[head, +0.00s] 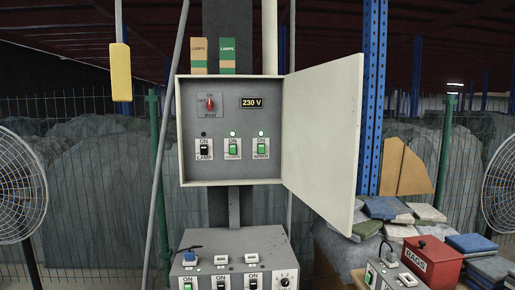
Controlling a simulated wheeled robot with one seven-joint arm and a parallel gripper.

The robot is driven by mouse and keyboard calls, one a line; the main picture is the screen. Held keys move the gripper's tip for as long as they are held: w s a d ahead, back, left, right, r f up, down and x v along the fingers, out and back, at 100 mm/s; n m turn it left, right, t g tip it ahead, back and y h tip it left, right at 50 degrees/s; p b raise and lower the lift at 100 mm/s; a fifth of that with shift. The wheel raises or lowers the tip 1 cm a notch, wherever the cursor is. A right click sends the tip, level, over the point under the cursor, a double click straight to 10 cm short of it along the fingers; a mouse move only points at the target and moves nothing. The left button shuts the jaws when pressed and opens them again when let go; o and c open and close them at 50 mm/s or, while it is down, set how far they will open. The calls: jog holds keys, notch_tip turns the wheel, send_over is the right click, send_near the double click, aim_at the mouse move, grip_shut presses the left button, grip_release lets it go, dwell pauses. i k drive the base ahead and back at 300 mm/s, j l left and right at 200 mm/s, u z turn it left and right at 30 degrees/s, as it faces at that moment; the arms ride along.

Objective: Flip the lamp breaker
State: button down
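The lamp breaker (204,149) is a black switch in a white plate at the left of the lower row in an open grey wall box (231,182). It is labelled LAMP, with ON above it. The indicator above it (204,134) is dark. Two green switches, a middle one (233,149) and a right one (261,149), stand beside it with lit green indicators. A red MAIN switch (210,103) and a 230 V display (251,102) are above. My gripper is not in view.
The box door (325,130) stands open to the right. A grey console (235,255) with several switches and a dial is below. A yellow pendant (121,72) hangs at left. A red RAGS box (432,262) and folded cloths are at lower right. Fans stand at both edges.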

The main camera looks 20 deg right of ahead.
aim_at(204, 148)
jog(key=i+z, duration=0.1)
jog(key=i, duration=1.7)
jog(key=i+z, duration=0.3)
jog(key=k, duration=0.1)
